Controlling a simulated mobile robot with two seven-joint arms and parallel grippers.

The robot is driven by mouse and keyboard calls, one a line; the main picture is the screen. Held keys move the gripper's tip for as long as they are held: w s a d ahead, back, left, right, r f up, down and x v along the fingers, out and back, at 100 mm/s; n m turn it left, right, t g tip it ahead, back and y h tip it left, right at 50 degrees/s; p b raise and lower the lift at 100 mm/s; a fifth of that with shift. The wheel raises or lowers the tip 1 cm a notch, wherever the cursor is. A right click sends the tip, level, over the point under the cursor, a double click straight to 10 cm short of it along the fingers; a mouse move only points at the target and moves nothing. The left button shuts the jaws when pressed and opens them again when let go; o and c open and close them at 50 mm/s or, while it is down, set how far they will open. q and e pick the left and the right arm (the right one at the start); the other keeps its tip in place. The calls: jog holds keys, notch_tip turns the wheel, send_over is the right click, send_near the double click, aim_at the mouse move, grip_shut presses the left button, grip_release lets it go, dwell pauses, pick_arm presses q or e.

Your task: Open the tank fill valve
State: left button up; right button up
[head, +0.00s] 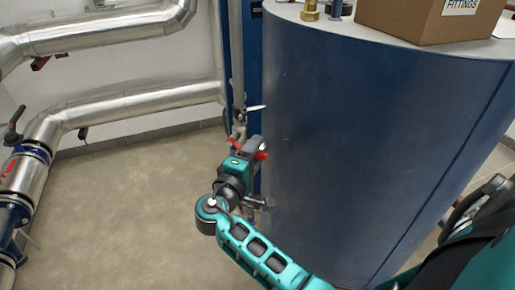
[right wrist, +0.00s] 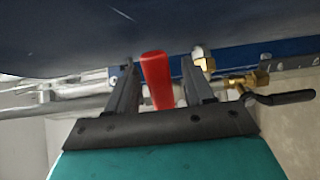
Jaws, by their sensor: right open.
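The tank fill valve's lever appears to be the red handle (right wrist: 158,80) in the right wrist view. It stands between the two dark fingers of my right gripper (right wrist: 162,72), with a gap to each finger. In the head view a red handle (head: 262,155) shows at the fingers of my right gripper (head: 256,148), beside the left side of the blue tank (head: 370,130). My right gripper is open around the handle and not closed on it. The valve body is mostly hidden by the gripper. My left gripper is not in view.
A brass fitting (right wrist: 250,80) with a black lever (right wrist: 285,98) is close to the right finger. A cardboard box (head: 430,20) sits on the tank. Silver pipes (head: 130,105) run along the wall, with a black-levered valve (head: 14,128) at far left. The floor (head: 120,200) is clear.

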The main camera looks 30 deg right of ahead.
jog(key=shift+c, duration=0.2)
grip_shut()
dwell(0.5)
